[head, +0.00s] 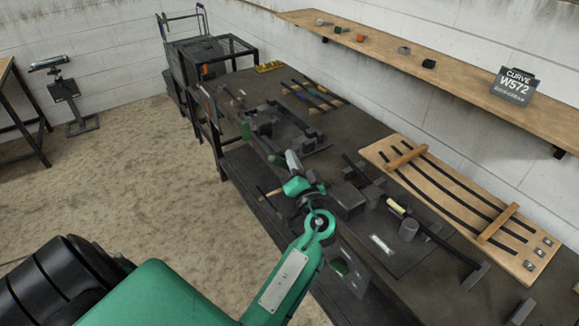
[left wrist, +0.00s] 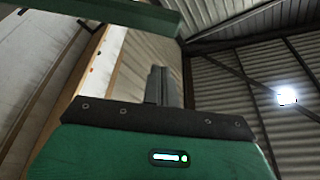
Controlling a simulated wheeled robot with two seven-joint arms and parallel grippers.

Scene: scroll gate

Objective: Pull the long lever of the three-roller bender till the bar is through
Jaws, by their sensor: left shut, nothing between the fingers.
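My left gripper (head: 292,158) is shut and empty, held above the near side of the dark workbench (head: 375,308). Its closed grey fingers (left wrist: 158,84) point up toward the roof in the left wrist view. Right of it on the bench is a dark machine, seemingly the bender, with a base plate (head: 382,244), a block (head: 348,200) and a grey upright cylinder (head: 408,230). A long dark bar with a cream section (head: 395,206) lies across this machine; I cannot tell whether it is the lever or the workpiece. My right gripper is not in view.
Another dark fixture (head: 285,132) stands farther along the bench. A shelf (head: 455,78) carries small parts and a "CURVE W572" sign (head: 515,86).

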